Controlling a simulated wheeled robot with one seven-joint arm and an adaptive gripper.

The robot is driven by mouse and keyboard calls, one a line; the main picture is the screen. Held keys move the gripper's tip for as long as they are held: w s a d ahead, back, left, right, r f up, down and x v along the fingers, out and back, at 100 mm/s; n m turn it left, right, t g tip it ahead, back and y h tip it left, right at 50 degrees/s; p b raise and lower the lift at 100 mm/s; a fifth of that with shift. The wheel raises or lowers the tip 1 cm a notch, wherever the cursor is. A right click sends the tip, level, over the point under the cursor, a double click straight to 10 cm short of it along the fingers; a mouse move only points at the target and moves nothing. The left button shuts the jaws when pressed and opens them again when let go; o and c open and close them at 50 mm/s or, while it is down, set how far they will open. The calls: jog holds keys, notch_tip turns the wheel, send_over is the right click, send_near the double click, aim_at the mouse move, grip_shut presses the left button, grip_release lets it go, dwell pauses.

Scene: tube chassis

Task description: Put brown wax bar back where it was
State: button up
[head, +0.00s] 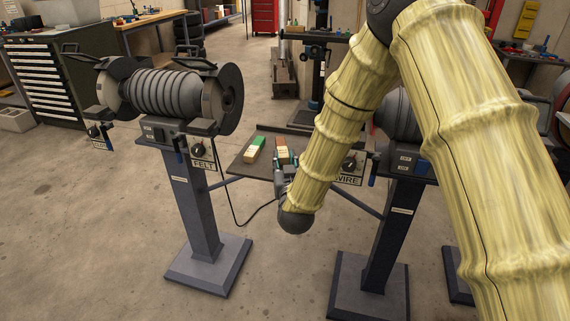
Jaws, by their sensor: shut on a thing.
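The brown wax bar (282,145) has a pale lower part and shows in the head view over the dark shelf (236,163) between two grinder stands. My gripper (284,168) is at the bar's near end, shut on it. My arm comes down from the upper right, and its wrist hides part of the gripper and of the shelf. I cannot tell whether the bar touches the shelf. A green and pale wax bar (255,148) lies on the shelf to the left of the brown one.
A grinder (165,92) on a grey pedestal stands at left, with a sign reading FELT (203,164). A second pedestal (388,235) with a WIRE sign (347,180) stands at right, partly behind my arm. A black cable hangs below the shelf. The floor in front is clear.

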jog(key=shift+f, duration=0.45)
jog(key=shift+f, duration=0.1)
jog(key=o, duration=0.8)
jog(key=shift+o, duration=0.2)
jog(key=s+d, duration=0.1)
jog(key=s, duration=1.1)
